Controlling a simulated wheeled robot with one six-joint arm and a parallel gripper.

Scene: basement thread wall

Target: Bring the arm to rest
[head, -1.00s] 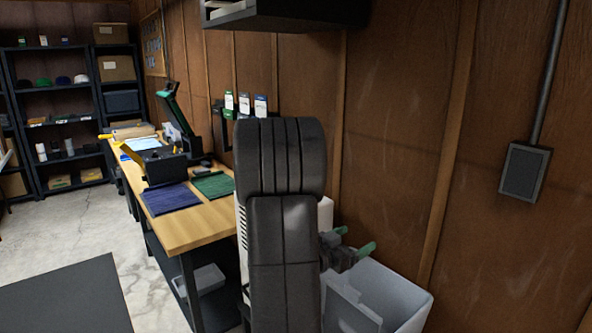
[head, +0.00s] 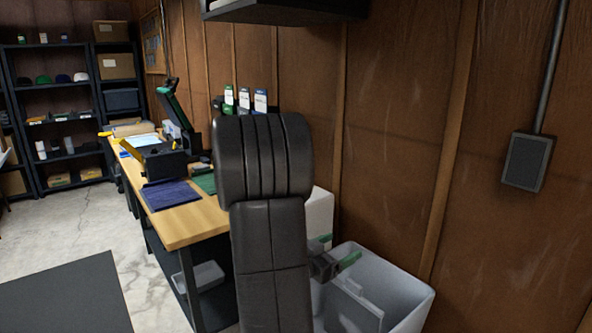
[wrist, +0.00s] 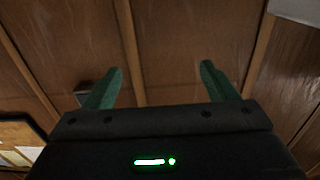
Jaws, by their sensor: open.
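My gripper (head: 336,254) shows in the head view at the right of my dark arm, in front of the wood wall and above a pale bin. Its green fingers are partly hidden behind the arm. In the wrist view my gripper (wrist: 160,88) has its two green fingers wide apart with nothing between them. The wood-panelled wall (wrist: 180,50) fills the view beyond them.
A pale bin (head: 408,296) stands on the floor below my gripper. A wooden workbench (head: 190,224) with a folded blue cloth (head: 168,194) lies to the left. A dark shelf (head: 290,10) hangs above. A grey box (head: 526,161) is on the wall at right.

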